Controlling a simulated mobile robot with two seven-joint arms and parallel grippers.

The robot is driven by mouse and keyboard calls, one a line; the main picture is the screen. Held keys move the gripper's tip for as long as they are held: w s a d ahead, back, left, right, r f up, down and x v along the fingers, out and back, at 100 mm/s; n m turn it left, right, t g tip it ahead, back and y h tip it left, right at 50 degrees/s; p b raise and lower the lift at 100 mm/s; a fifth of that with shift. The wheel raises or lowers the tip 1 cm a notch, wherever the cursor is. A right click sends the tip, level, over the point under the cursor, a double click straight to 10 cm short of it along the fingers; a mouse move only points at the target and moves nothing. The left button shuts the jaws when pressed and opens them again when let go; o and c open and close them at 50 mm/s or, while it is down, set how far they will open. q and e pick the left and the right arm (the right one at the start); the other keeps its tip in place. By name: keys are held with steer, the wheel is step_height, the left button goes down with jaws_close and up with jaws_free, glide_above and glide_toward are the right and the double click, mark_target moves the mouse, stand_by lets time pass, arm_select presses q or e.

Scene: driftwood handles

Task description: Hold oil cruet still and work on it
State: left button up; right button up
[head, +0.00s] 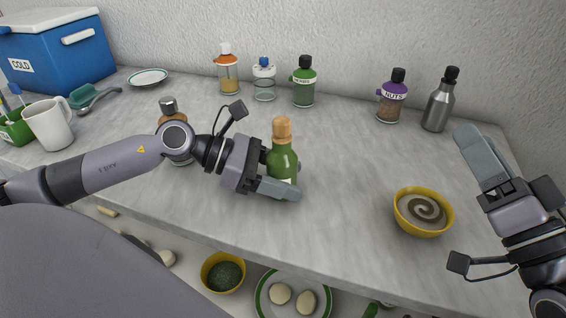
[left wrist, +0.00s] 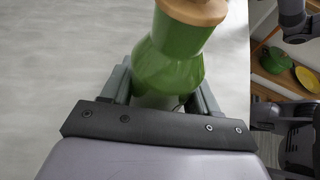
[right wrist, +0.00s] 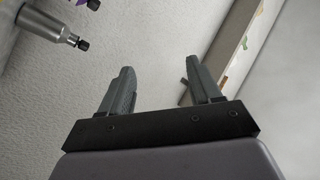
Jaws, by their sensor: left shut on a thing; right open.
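The oil cruet (head: 283,160) is a green bottle with a cork stopper (head: 282,129) in its neck. It stands upright on the grey counter, in the middle of the head view. My left gripper (head: 283,188) is shut around its lower body from the left. In the left wrist view the green cruet (left wrist: 168,62) sits between the two fingers, with its lower part hidden by the gripper. My right gripper (head: 484,158) is open and empty above the counter's right end, well apart from the cruet. In the right wrist view nothing lies between its fingers (right wrist: 160,88).
A yellow bowl with swirled contents (head: 423,212) stands between cruet and right gripper. A nuts jar (head: 391,98) and grey bottle (head: 439,103) stand behind it. Several jars line the back. A brown bottle (head: 168,112) is behind my left arm.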

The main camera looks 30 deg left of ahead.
steer(key=s+a+n+g+y, duration=0.1)
steer(key=s+a+n+g, duration=0.35)
steer(key=a, duration=0.35)
steer(key=n+g, duration=0.4)
steer(key=n, duration=0.3)
glide_toward(288, 129)
steer(key=x, duration=1.1)
steer(key=shift+a+f, duration=0.1)
steer(key=shift+a, duration=0.1)
steer(key=c, duration=1.1)
steer(key=shift+o, duration=0.6)
